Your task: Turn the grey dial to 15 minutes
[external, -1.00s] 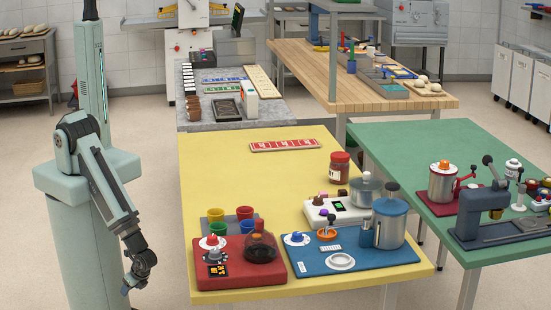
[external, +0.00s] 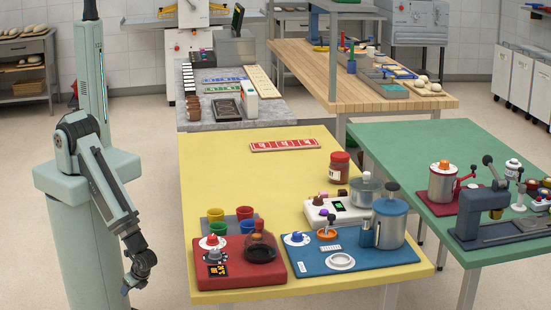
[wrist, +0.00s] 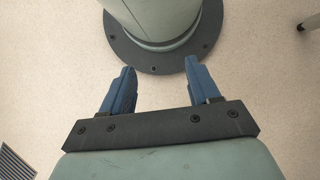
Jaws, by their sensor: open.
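My gripper (wrist: 161,85) is open and empty in the wrist view, its two blue fingers apart above the floor. In the external view my gripper (external: 126,289) hangs low to the left of the yellow table, well apart from the appliances. A red unit (external: 204,284) at the table's front left has a red-topped dial (external: 212,240) and a small dark panel with a greyish round part (external: 215,255). A blue unit (external: 385,262) to its right has a white dial with a blue knob (external: 297,238).
The yellow table (external: 225,160) also holds several coloured cups, a dark glass pot (external: 259,250), a white device (external: 322,214), a steel pot (external: 391,229) and a red-lidded jar (external: 339,167). Its back left is clear. A green table (external: 440,139) stands at right.

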